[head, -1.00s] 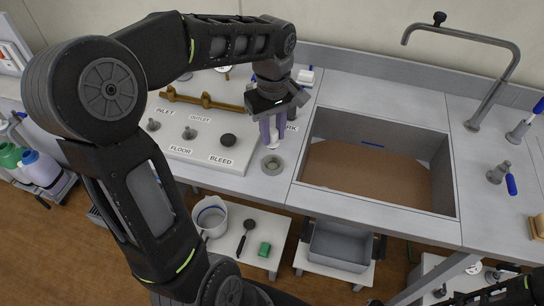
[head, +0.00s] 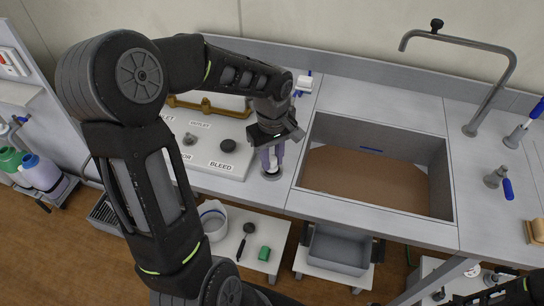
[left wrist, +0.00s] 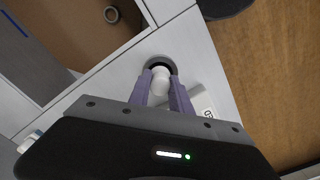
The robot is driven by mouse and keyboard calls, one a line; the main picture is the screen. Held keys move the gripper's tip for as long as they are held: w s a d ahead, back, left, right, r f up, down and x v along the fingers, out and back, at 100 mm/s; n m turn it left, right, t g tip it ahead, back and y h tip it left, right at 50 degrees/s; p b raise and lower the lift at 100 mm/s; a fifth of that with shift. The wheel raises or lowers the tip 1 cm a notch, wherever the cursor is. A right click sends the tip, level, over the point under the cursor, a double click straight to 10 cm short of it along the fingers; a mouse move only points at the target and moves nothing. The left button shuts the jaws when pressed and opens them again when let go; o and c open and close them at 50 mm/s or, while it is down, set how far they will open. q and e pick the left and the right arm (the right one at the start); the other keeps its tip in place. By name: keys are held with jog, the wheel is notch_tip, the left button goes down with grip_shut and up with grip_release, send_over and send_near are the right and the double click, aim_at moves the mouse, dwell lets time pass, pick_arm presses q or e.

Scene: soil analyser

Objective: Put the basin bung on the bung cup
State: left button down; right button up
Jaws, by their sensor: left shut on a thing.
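My left gripper (head: 273,160) points straight down over the bench, left of the basin. Its purple fingers are shut on the basin bung (left wrist: 160,82), a pale, rounded piece that shows between the fingertips in the left wrist view. The bung cup (head: 271,174) is a grey ring with a dark opening, directly under the fingertips; it also shows in the left wrist view (left wrist: 160,61). The bung is at or just above the cup's opening; I cannot tell whether they touch. My right gripper is not in view.
The basin (head: 448,180) holds brown water; a drain ring (left wrist: 111,14) shows inside it. A tap (head: 495,90) stands behind it on the right. A panel with labelled knobs (head: 228,145) lies left of the cup. A low shelf (head: 242,262) holds a jug, a brush and a green block.

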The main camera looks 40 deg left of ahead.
aim_at(272, 158)
pick_arm(q)
jog(key=shift+f, duration=0.2)
jog(key=c, duration=1.2)
grip_release()
jog(key=shift+r, duration=0.1)
jog(key=shift+r, duration=0.1)
notch_tip(272, 158, up, 12)
jog(key=shift+r+b, duration=0.1)
jog(key=shift+b, duration=0.5)
